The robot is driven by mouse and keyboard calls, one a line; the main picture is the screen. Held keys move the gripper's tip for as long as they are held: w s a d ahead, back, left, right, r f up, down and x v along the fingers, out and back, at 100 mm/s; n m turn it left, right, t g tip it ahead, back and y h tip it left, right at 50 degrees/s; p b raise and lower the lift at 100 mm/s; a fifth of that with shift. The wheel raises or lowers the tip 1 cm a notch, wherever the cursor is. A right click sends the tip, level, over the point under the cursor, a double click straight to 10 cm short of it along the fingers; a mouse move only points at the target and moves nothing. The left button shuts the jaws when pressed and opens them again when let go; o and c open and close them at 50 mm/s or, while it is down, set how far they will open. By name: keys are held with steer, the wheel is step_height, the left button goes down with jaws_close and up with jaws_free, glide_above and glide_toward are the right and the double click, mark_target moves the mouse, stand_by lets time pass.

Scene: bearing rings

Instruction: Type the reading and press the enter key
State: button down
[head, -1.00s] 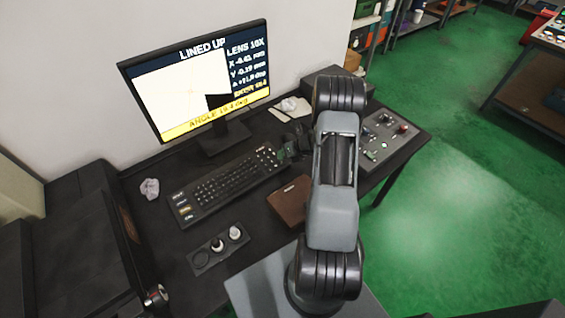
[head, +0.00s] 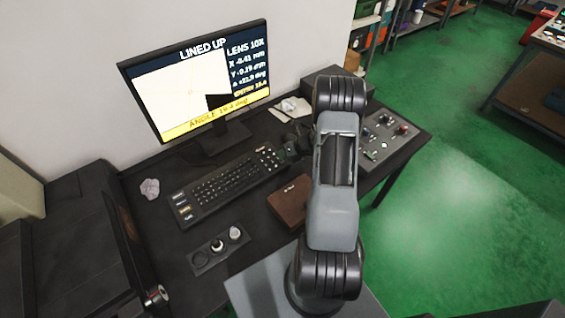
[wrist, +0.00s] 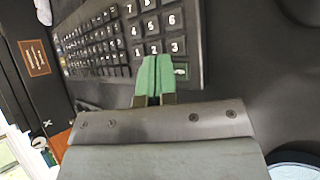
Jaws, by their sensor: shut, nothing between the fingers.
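The keyboard (head: 225,184) lies on the dark desk in front of the monitor (head: 200,80). The screen reads LINED UP, LENS 10X and, on a yellow bar, ANGLE 18.4 deg; smaller lines are blurred. In the wrist view, the number pad (wrist: 154,25) shows white digits. My gripper (wrist: 157,60) is shut and empty, its green fingertips at the pad's bottom rows, just below the 2 key (wrist: 154,48). I cannot tell whether the tips touch a key. In the head view my arm partly hides the gripper.
A brown box (head: 290,201) sits in front of the keyboard's right end. A tray with round parts (head: 218,246) lies at the front. A control panel (head: 385,140) is right of my arm.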

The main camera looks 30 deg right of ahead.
mark_target(283, 161)
steer(key=shift+f, duration=0.1)
stand_by(0.4)
steer(key=shift+f+b, duration=0.3)
steer(key=shift+b, duration=0.05)
steer(key=shift+f+b, duration=0.3)
steer(key=shift+f, duration=0.05)
stand_by(0.5)
steer(key=shift+r, duration=0.15)
stand_by(0.3)
steer(key=shift+r+p, duration=0.6)
steer(key=shift+p, duration=0.05)
steer(key=shift+r, duration=0.15)
steer(key=shift+r+p, duration=2)
steer(key=shift+r, duration=0.4)
